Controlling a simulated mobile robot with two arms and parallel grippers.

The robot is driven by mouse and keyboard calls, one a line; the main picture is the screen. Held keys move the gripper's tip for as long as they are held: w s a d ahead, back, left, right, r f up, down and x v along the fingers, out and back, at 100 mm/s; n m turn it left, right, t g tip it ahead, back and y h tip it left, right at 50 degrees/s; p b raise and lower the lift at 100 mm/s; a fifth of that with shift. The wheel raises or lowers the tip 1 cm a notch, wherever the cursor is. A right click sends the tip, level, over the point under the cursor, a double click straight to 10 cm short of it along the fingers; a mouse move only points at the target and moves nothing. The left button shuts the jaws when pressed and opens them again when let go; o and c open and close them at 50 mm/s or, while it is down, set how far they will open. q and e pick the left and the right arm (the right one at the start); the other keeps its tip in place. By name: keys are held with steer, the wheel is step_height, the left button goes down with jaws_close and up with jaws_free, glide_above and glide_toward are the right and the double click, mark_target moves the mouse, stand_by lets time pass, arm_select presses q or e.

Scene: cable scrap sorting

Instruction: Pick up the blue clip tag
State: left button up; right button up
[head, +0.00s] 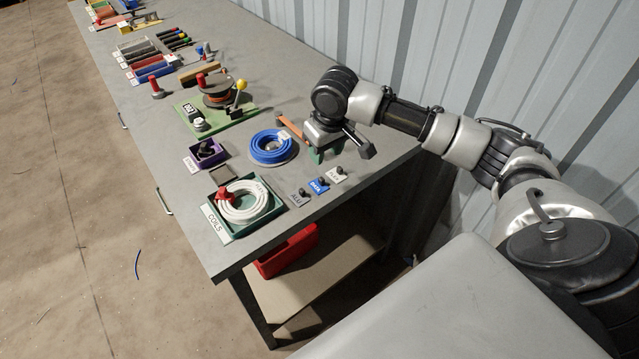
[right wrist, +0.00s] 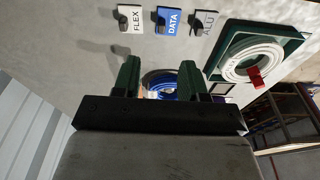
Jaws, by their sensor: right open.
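The blue clip tag (head: 318,186) is marked DATA and has a dark clip on it. It lies on the workbench between a white FLEX tag (head: 336,175) and a grey ALU tag (head: 299,198). In the right wrist view the blue clip tag (right wrist: 168,22) shows beyond the fingertips, roughly centred between them. My left gripper is not in view.
A blue cable coil (head: 270,146) lies left of my right gripper. A green COILS tray (head: 275,208) with a white coil and red clip is near the bench's front end. The corrugated wall (head: 400,40) runs behind. A red bin (head: 287,250) stands on the lower shelf.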

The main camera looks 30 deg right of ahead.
mark_target(322, 179)
steer(key=f, duration=0.6)
steer(key=w+f+p, duration=0.1)
steer(key=f, duration=0.2)
steer(key=shift+w+a+f, duration=0.1)
steer(key=shift+f, duration=0.3)
jaws_close()
